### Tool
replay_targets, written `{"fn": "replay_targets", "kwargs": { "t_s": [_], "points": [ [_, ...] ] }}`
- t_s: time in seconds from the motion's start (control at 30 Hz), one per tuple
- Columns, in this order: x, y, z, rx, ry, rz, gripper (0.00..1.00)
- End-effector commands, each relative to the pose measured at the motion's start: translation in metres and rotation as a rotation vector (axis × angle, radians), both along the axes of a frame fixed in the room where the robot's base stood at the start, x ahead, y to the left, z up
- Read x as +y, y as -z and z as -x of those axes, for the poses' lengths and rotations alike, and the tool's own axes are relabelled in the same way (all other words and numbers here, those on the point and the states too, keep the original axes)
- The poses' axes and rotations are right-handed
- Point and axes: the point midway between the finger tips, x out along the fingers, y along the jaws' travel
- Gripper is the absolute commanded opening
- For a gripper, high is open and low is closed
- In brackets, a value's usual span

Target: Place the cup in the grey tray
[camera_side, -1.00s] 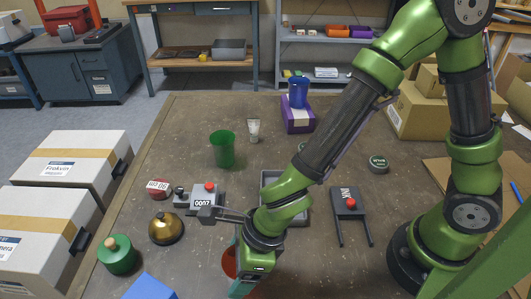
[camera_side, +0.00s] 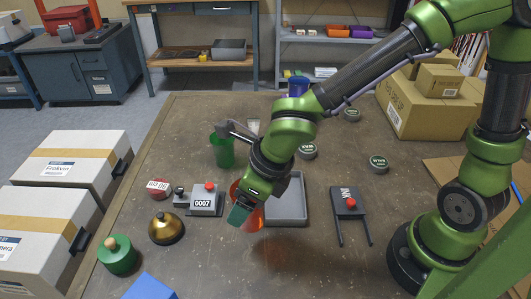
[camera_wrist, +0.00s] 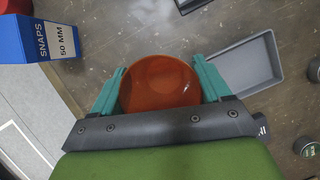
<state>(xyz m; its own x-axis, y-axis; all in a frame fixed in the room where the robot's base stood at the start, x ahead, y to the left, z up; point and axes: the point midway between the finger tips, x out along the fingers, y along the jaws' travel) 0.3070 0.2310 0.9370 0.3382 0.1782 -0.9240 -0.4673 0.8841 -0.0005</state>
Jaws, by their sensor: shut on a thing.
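A translucent red-orange cup (camera_side: 258,218) is held between the teal fingers of my gripper (camera_side: 246,214). In the wrist view the cup (camera_wrist: 160,84) sits between both fingers, and my gripper (camera_wrist: 161,90) is shut on it. In the side view the wrist hides part of the cup. A reddish light patch lies on the table below it, so the cup is off the table. The empty grey tray (camera_side: 291,207) lies just right of the cup in the side view. It also shows right of the gripper in the wrist view (camera_wrist: 247,65).
A green cup (camera_side: 222,153) stands behind my gripper. A brass bell (camera_side: 166,229) and a blue box (camera_side: 149,287) are front left.

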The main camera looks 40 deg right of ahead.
Motion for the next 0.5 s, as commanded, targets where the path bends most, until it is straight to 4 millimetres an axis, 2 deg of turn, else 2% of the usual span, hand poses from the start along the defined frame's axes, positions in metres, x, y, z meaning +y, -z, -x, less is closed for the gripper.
{"fn": "replay_targets", "kwargs": {
  "t_s": [0.1, 0.3, 0.4, 0.5],
  "points": [
    [-0.043, 0.002, -0.021, -0.004, 0.292, 0.003, 0.47],
    [-0.111, 0.002, -0.04, -0.003, 0.81, 0.003, 0.47],
    [-0.135, 0.0, -0.044, -0.002, 1.031, 0.001, 0.47],
    [-0.146, 0.0, -0.043, -0.001, 1.175, 0.001, 0.47]
  ]
}}
